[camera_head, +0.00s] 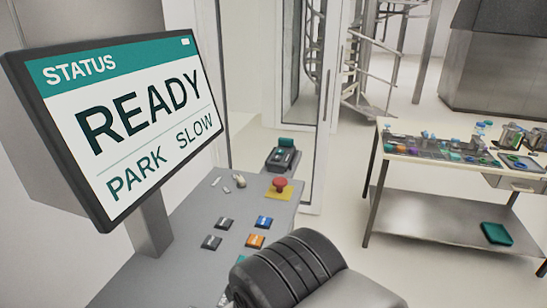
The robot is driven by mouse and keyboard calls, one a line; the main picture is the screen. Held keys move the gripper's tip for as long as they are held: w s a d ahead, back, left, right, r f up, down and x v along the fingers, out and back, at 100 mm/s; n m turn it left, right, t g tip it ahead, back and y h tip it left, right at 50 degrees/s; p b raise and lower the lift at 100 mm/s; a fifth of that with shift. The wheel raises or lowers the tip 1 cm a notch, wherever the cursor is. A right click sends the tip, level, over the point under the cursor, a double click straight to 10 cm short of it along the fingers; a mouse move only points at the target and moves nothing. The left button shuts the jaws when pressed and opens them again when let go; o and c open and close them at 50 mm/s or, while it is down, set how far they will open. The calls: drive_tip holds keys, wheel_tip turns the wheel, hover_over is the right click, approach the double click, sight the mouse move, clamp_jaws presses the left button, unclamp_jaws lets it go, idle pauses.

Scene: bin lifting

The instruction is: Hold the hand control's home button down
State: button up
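The hand control (283,157) is a dark handset with teal parts at the far end of the grey console, near the glass door frame. Its separate buttons are too small to tell apart, so I cannot tell which is home or whether any is pressed. My arm's black ribbed part shows at the bottom middle, over the near end of the console and well short of the hand control. My gripper's fingers do not show. The status screen (125,115) reads READY, PARK and SLOW.
The console (180,240) carries a red mushroom button (280,183) on a yellow plate, just nearer than the hand control. Blue, orange and dark push buttons and a small switch sit nearer. A workbench (378,150) with tools stands right; the floor between is clear.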

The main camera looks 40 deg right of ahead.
drive_tip(key=shift+c, duration=0.6)
clamp_jaws()
idle(1.0)
